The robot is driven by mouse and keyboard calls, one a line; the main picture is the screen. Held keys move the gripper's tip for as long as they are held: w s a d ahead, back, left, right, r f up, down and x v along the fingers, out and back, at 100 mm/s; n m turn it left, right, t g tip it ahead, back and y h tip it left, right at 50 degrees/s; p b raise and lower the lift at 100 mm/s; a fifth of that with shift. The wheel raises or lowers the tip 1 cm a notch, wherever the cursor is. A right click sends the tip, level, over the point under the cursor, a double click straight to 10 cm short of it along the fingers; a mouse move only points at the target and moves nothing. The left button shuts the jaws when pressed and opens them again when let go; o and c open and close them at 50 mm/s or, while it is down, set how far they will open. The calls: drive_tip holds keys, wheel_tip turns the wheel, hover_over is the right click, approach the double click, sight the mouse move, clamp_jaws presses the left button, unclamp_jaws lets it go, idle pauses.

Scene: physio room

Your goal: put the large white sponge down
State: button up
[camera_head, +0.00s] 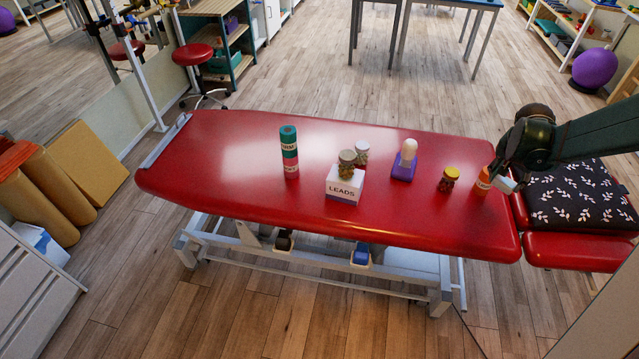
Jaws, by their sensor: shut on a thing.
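My gripper (508,178) is at the right end of the red treatment table (230,190), beside an orange bottle with a white label (482,183). It is shut on a small pale block at its fingertips, which I take as the large white sponge (506,184). The block is mostly hidden by the dark gripper, and its full shape does not show. I cannot tell whether it touches the table or the bottle.
On the table stand a green-and-pink roll (289,152), a white LEADS box (343,188) with a jar (347,164) on it, another jar (361,154), a purple-based item (404,163) and a yellow-lidded jar (448,179). A patterned cushion (580,195) lies right. The table's left part is clear.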

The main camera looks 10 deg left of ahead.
sight(503, 181)
wheel_tip(503, 181, up, 13)
drive_tip(key=w+a+n+y+p, duration=0.15)
drive_tip(key=w+a, duration=0.25)
drive_tip(key=a, duration=2)
drive_tip(key=w+a+n, duration=0.3)
drive_tip(key=w+a, duration=0.2)
drive_tip(key=a, duration=1.9)
drive_tip(key=s+a+n+y, duration=0.1)
drive_tip(key=s+a, duration=0.3)
drive_tip(key=a, duration=0.8)
drive_tip(key=s+a+n, duration=0.1)
drive_tip(key=s+a, duration=0.4)
drive_tip(key=a, duration=0.7)
drive_tip(key=s+a+n+y, duration=0.15)
drive_tip(key=s+a, duration=0.25)
drive_tip(key=a, duration=0.8)
wheel_tip(503, 181, down, 18)
drive_tip(key=h, duration=0.1)
drive_tip(key=shift+d+t, duration=0.2)
drive_tip(key=shift+t, duration=0.2)
drive_tip(key=shift+s+f, duration=0.1)
drive_tip(key=shift+f, duration=0.05)
drive_tip(key=shift+f+b, duration=0.4)
drive_tip(key=shift+f, duration=2.6)
